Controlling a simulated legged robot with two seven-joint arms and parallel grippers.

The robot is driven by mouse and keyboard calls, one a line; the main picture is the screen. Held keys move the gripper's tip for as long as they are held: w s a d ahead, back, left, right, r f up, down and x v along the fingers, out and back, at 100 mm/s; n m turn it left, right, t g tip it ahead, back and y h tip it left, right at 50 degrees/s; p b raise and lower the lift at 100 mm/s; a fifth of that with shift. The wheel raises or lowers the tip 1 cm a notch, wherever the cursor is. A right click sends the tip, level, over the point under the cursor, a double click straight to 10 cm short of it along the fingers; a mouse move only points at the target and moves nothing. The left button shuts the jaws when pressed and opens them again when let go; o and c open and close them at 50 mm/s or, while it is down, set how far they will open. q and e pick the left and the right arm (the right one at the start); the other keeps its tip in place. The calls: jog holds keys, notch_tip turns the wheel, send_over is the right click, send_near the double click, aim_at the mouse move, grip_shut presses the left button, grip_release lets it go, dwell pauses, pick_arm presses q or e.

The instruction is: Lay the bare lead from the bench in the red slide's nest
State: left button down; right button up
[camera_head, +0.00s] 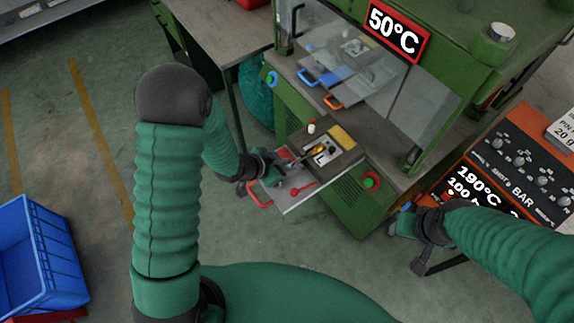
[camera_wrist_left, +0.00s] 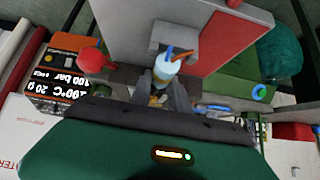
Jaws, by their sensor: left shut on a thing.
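The red slide (camera_head: 285,205) is drawn out of the green press at the front, a grey plate with red markings and a red handle (camera_head: 259,199). In the left wrist view the slide's grey plate (camera_wrist_left: 125,35) and its red part (camera_wrist_left: 228,60) fill the upper middle. My left gripper (camera_head: 290,171) is over the slide. I cannot tell whether the lead touches the nest. My right gripper (camera_head: 424,240) hangs near the control box; its fingers are unclear.
The mould block (camera_head: 322,151) is behind the left gripper, next to a yellow plate (camera_head: 342,137). The control box (camera_head: 520,165) is at right, a blue crate (camera_head: 42,255) at lower left.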

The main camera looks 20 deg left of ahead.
pick_arm(q)
jog(key=shift+f, duration=0.15)
jog(key=c, duration=1.2)
grip_release()
jog(key=shift+o, duration=0.2)
jog(key=p+v, duration=0.7)
jog(key=v, duration=0.9)
jog(key=shift+s+a+r, duration=0.15)
jog(key=shift+a+r, duration=0.1)
